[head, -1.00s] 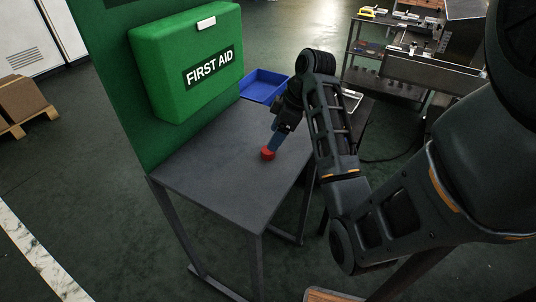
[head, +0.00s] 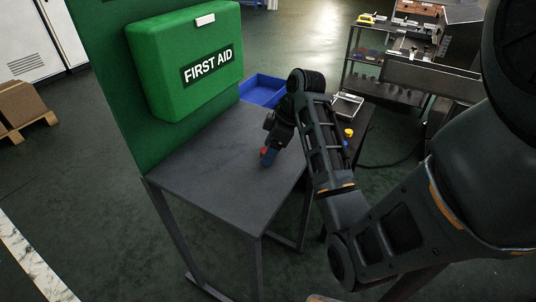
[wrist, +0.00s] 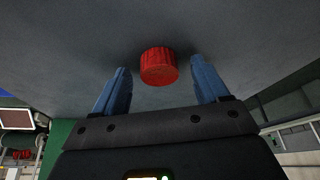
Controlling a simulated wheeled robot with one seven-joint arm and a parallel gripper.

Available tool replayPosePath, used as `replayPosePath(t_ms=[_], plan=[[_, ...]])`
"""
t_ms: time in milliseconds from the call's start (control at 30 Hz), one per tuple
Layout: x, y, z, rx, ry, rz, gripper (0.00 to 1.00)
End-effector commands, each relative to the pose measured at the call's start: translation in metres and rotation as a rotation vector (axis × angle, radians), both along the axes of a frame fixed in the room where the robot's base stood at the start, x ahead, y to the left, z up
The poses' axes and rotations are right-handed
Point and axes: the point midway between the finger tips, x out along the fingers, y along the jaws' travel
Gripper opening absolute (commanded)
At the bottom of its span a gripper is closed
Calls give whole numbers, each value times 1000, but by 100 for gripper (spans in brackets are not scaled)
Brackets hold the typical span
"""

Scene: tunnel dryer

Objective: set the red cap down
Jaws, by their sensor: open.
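The red cap (wrist: 158,67) is a short ribbed cylinder on the grey table top (head: 205,185). In the wrist view it sits between the two blue fingertips, with a gap on each side. In the head view only a small red part of the cap (head: 264,151) shows beside the fingers, which hide the rest. My gripper (head: 268,158) is open and low over the table, its fingers around the cap without visible contact.
A green first aid box (head: 190,60) hangs on the green panel behind the table. A blue bin (head: 262,90) lies beyond the table. A yellow-topped item (head: 348,133) shows on a dark stand to the right. The table's near left part is clear.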

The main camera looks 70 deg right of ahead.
Motion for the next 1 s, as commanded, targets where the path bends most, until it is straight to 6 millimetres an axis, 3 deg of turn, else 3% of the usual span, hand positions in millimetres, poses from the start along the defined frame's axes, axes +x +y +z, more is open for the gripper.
replayPosePath(t_ms=[67,667,1000], plan=[[0,0,0,0,0,0,68],[0,0,0,0,0,0,11],[0,-1,6,-1,0,1,10]])
